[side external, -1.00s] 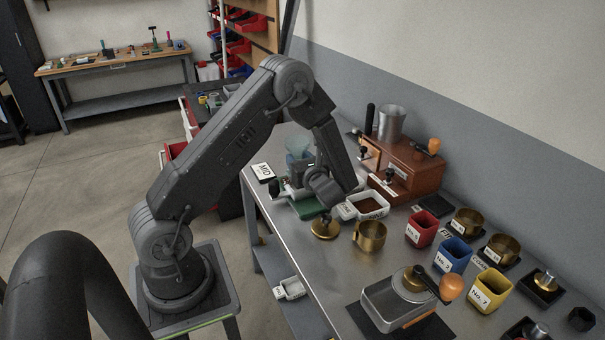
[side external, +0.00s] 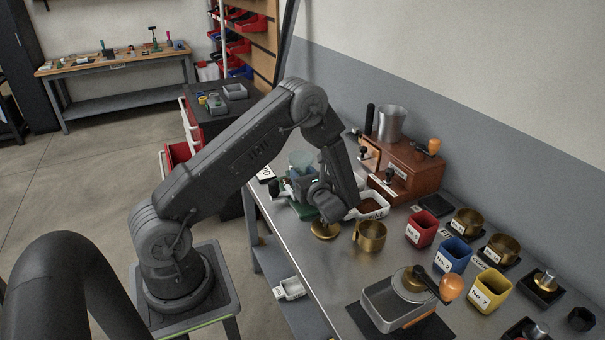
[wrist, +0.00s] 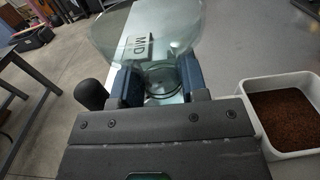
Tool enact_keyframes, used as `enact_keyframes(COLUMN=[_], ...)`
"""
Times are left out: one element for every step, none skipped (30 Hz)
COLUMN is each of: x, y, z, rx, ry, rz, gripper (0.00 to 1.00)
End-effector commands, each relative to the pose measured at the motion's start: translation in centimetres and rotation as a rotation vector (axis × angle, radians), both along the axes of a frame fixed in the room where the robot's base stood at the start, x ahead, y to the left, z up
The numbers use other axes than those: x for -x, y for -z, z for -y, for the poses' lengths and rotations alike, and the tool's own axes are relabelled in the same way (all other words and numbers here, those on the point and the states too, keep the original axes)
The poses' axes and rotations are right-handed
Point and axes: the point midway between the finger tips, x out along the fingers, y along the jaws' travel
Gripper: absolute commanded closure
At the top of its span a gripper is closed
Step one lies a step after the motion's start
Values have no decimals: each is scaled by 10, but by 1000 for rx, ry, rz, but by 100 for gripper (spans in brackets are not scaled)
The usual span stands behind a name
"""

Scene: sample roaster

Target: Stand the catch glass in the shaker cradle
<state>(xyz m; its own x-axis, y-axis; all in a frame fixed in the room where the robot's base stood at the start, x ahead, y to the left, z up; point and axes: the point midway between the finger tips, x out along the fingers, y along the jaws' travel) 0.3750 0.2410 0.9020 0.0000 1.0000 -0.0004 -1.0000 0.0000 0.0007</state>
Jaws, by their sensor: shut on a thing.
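The catch glass (wrist: 150,30) is clear and bluish, with a wide flared top, in the wrist view. My gripper (wrist: 161,86) is shut on its lower part between two dark blue fingers. In the side view the glass (side external: 300,159) stands about upright in my gripper (side external: 300,184), above a green-based device (side external: 303,212) on the bench. My wrist covers much of that device, so I cannot tell whether it is the shaker cradle or whether the glass touches anything. A MID card shows through the glass in the wrist view.
A white tray of brown grounds (wrist: 285,112) lies close at the right of my gripper. A brass disc (side external: 325,229) and brass cup (side external: 370,237) stand in front. A wooden box with a metal cup (side external: 392,124) stands behind. The MID card (side external: 265,174) lies at left.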

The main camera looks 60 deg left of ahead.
Motion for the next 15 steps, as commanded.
enact_keyframes(x=[0,0,0,0,0,0,0,0,0,0,0,0,0,0,0], y=[1,2,3,4,4,4,4,5,5,5,5,5,5,5,5], z=[0,0,0,0,0,0,0,0,0,0,0,0,0,0,0], rx=[-2,-2,-2,-2,-2,-2,-2,0,0,0,0,0,0,0,0], ry=[0,0,0,0,0,0,0,0,0,0,0,0,0,0,0], rz=[1,1,1,2,2,2,2,1,1,0,0,0,0,0,0], gripper=[88,88,88,88,88,88,88,59,55,52,49,45,43,40,36])
